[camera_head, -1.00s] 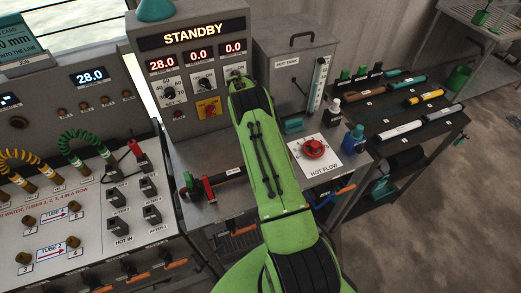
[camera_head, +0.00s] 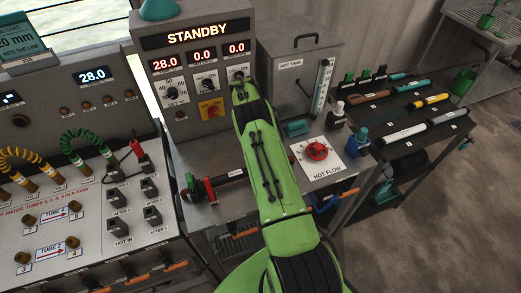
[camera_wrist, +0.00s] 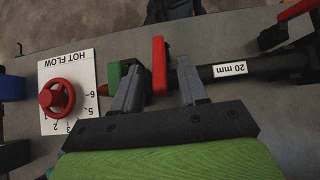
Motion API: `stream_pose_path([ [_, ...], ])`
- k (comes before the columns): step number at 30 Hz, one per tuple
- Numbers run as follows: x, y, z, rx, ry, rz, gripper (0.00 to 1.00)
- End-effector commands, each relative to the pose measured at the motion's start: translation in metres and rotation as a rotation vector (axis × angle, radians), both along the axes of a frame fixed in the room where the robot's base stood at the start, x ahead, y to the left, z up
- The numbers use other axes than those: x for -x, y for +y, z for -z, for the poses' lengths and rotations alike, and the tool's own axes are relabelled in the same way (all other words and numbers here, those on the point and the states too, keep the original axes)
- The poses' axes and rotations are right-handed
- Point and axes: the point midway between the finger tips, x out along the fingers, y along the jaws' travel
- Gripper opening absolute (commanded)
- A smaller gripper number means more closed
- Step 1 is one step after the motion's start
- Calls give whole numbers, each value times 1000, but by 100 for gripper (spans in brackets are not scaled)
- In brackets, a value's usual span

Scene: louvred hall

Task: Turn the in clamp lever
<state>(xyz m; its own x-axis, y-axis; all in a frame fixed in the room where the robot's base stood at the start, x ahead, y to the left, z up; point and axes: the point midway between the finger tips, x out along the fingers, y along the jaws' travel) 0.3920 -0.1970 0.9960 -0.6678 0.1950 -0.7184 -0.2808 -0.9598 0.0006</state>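In the wrist view a red clamp lever (camera_wrist: 159,65) stands beside a green block (camera_wrist: 114,75) at one end of a dark tube labelled 20 mm (camera_wrist: 230,69). My gripper (camera_wrist: 159,66) is open, with one grey finger on each side of this lever; I cannot tell whether either touches it. A second red lever (camera_wrist: 296,10) is at the tube's other end, and shows in the head view (camera_head: 210,189) beside another green block (camera_head: 190,184). No readable label says which clamp is "in". My arm hides the gripper and first lever in the head view.
The red HOT FLOW knob (camera_head: 317,151) is to the right of my arm, close to the gripper's left in the wrist view (camera_wrist: 57,97). The hot tank (camera_head: 300,85) and the STANDBY panel (camera_head: 195,60) stand behind. A rack of tubes (camera_head: 405,115) is at right.

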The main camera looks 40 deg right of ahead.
Motion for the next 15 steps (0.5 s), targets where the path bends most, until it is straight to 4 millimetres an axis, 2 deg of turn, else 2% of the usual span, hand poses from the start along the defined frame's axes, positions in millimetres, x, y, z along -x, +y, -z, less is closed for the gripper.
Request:
stream_pose_path([
  [8,0,0,-6,0,0,0,43],
  [11,0,0,-20,0,0,0,43],
  [15,0,0,-55,2,-2,1,43],
])
